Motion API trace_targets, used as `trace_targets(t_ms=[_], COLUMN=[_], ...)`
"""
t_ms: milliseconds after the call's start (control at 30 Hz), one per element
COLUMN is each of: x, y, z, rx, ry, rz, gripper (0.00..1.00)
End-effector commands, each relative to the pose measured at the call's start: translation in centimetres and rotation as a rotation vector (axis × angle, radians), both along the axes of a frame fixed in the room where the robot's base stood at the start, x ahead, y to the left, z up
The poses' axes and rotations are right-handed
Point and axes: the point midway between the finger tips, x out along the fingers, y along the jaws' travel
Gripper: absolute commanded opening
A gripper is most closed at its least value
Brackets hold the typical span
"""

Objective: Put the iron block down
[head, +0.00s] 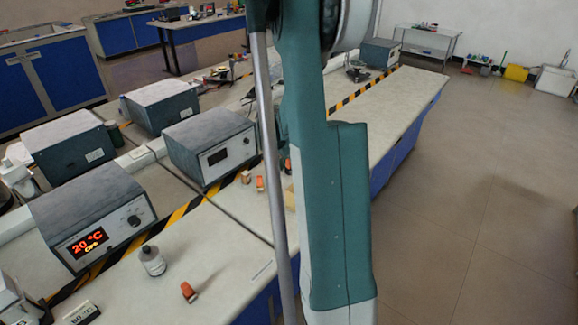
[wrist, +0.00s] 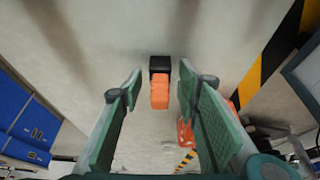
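A small block with a black end and an orange body (wrist: 160,88) shows in the wrist view, between the fingertips of my gripper (wrist: 160,72). The fingers stand apart, with a visible gap on each side of the block, so the gripper looks open and is not closed on it. I cannot tell whether this is the iron block, or whether it rests on the pale bench surface. In the head view, my arm hides the gripper. Small orange-brown blocks stand on the bench there, one near the front (head: 189,291) and others farther back (head: 260,183).
The pale bench (head: 225,245) holds a heater reading 20 °C (head: 95,215), another grey instrument (head: 210,145) and a small grey bottle (head: 152,260). Black-yellow tape (head: 180,213) runs along the bench. Another orange object (wrist: 185,133) lies partly behind the right finger. The right bench stretch (head: 390,105) is clear.

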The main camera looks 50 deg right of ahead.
Motion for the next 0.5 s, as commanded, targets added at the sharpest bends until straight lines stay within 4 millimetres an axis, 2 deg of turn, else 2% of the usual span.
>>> trace_targets(t_ms=[267, 500], x=[0.0, 0.0], y=[0.0, 0.5], z=[0.2, 1.5], rx=[0.0, 0.0], ry=[0.0, 0.0], rz=[0.0, 0.001], gripper=[0.33, 0.33])
